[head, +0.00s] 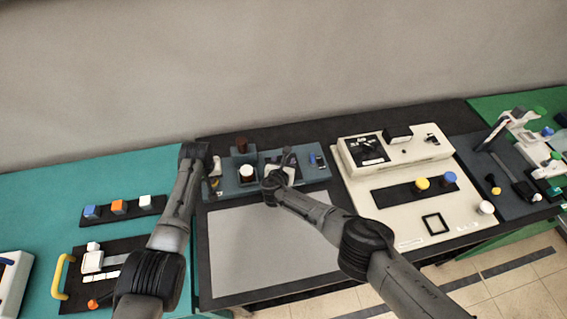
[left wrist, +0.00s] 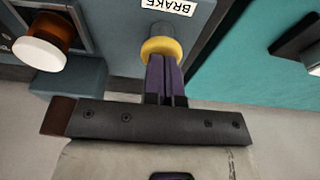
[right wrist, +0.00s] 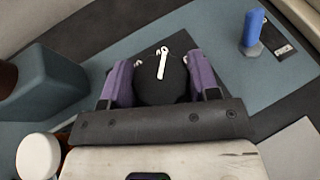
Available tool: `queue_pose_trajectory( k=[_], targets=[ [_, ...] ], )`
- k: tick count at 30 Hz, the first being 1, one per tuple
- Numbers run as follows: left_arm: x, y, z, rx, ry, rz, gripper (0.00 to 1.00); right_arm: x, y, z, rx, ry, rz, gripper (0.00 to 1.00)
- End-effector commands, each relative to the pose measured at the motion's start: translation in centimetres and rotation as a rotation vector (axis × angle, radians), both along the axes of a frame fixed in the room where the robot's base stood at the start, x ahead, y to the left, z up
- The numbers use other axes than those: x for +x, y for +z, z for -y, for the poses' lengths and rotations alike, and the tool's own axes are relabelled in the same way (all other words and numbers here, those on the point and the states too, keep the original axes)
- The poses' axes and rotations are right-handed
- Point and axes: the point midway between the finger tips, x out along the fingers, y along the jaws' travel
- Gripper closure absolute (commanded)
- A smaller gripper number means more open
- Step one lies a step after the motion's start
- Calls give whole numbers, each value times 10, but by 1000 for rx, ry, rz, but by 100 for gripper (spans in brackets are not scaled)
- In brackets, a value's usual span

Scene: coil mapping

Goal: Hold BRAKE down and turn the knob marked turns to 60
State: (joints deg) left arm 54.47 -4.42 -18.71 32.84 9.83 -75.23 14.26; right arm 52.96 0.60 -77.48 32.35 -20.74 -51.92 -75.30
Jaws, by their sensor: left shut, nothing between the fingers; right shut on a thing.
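The BRAKE label (left wrist: 168,7) shows upside down in the left wrist view, beside a round yellow button (left wrist: 160,47). My left gripper (left wrist: 165,62) is shut and empty, its fingertips against the button's face as far as I can see. How far the button is pressed cannot be told. In the head view this gripper (head: 213,184) is at the left end of the blue-grey panel. A black round knob (right wrist: 162,85) with a white pointer sits between the purple fingers of my right gripper (right wrist: 161,82), which is shut on it. The knob's marking and scale are not readable.
On the same panel (head: 225,187) stand a white-capped knob (head: 246,171), a brown cylinder (head: 241,144) and a blue peg (right wrist: 252,30). A cream console (head: 400,190) is to the right. A grey mat (head: 260,250) lies clear in front. A teal table (head: 40,200) is to the left.

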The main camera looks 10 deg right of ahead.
Motion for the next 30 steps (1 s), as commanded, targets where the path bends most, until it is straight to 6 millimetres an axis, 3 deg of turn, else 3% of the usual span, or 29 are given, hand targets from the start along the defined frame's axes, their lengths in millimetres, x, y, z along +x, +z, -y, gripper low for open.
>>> queue_pose_trajectory(
  k=[9, 25, 26, 30],
  targets=[
    [-2, -3, -1, 2, 0, -6, 100, 1, 2, 0, 2, -92, 3, 68],
    [-1, -2, -1, 2, 1, -4, 100, 0, 1, 0, -1, -105, 2, 68],
    [-1, -2, -1, 2, 1, -4, 100, 0, 1, 0, -1, -105, 2, 42],
    [-1, -2, -1, 1, 1, -4, 100, -1, 1, 0, -1, -106, 1, 28]
  ],
)
